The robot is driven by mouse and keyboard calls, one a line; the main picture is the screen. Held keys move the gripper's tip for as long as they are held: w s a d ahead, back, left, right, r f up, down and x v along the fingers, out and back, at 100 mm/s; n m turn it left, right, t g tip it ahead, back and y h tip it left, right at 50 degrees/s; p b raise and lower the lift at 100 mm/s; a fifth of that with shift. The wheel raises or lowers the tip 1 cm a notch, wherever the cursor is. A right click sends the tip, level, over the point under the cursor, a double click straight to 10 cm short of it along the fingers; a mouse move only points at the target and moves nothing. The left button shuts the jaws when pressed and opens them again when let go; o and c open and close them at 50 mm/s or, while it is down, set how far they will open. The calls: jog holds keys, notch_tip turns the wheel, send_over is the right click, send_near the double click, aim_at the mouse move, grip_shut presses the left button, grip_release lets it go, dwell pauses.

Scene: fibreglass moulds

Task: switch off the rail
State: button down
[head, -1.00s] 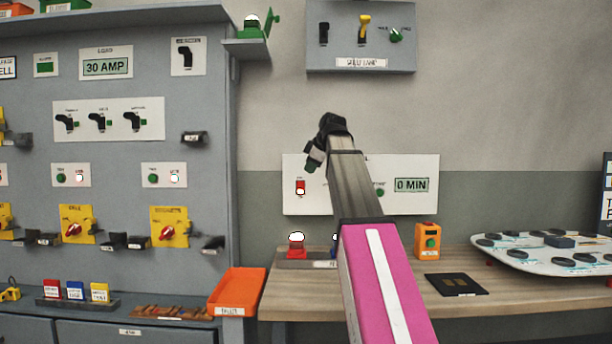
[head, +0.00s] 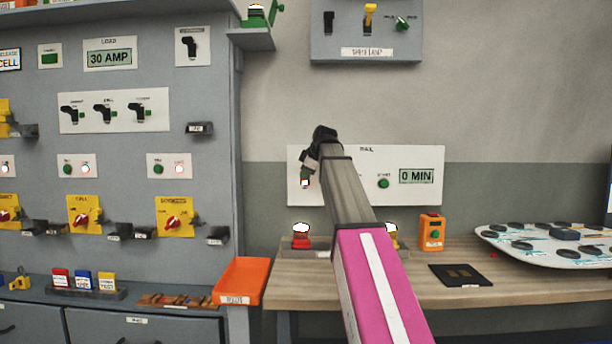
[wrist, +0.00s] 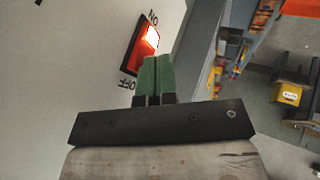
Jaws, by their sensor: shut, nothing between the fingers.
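The rail panel (head: 420,160) is a white plate on the wall above the bench, with a green start button (head: 383,183) and a "0 MIN" display (head: 416,176). Its red rocker switch (wrist: 146,46) shows in the wrist view between the marks ON and OFF, lit bright at the ON end. In the head view my gripper covers most of the switch. My gripper (wrist: 154,62) has its green fingers shut and empty, with the tips close beside the rocker's lower right edge. I cannot tell whether they touch it.
A grey board (head: 367,40) with a task lamp switch hangs above. A grey electrical cabinet (head: 130,130) stands left. An orange tray (head: 241,281) sits beside the bench.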

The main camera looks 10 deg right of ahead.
dwell(0.3)
jog(key=shift+w+d+r+g, duration=0.1)
jog(key=shift+w+g, duration=0.2)
jog(key=shift+g, duration=0.1)
jog(key=shift+r, duration=0.2)
jog(key=shift+r, duration=0.65)
